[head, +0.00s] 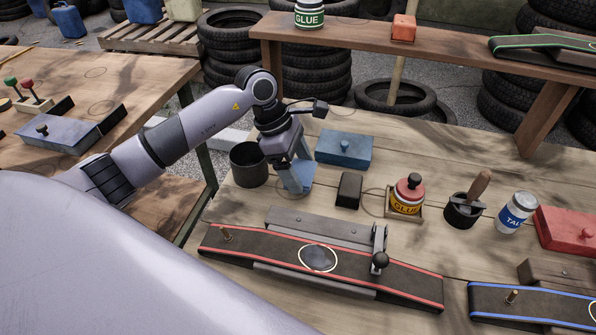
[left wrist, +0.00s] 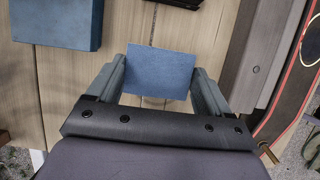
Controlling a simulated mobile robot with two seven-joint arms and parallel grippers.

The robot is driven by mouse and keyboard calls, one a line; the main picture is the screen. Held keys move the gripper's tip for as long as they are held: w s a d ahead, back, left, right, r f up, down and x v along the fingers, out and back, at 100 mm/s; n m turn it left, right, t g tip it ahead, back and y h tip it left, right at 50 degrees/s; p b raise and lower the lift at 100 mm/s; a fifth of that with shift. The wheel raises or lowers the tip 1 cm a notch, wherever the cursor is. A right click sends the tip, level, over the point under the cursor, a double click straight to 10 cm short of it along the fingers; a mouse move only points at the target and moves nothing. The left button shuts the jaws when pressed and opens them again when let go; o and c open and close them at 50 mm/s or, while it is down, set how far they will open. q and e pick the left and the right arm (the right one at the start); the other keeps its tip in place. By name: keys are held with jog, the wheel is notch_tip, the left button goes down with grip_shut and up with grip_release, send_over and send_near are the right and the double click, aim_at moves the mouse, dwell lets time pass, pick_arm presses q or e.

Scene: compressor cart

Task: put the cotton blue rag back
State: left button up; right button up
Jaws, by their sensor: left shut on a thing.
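The blue rag (left wrist: 160,72) is a small flat square held between the two fingers of my left gripper (left wrist: 160,88). In the head view, my left gripper (head: 294,184) points down over the wooden workbench, and part of the rag (head: 307,176) shows between and behind its fingers. The gripper is shut on the rag, and the rag is low near the bench top. I cannot tell whether it touches the wood. A blue box with a knob (head: 344,149) stands just behind and right of it. My right gripper is not in view.
A dark cup (head: 248,168) stands close left of the gripper. A dark block (head: 349,190), a red-lidded glue can (head: 408,193), a brush pot (head: 464,211) and a talc bottle (head: 515,213) stand to the right. A red-edged belt (head: 390,284) lies in front. A raised shelf (head: 355,30) runs behind.

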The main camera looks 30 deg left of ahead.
pick_arm(q)
jog(key=shift+f, duration=0.9)
jog(key=shift+f, duration=0.1)
jog(key=o, duration=0.8)
jog(key=shift+r, duration=0.25)
jog(key=v, duration=1.2)
jog(key=shift+f, duration=0.1)
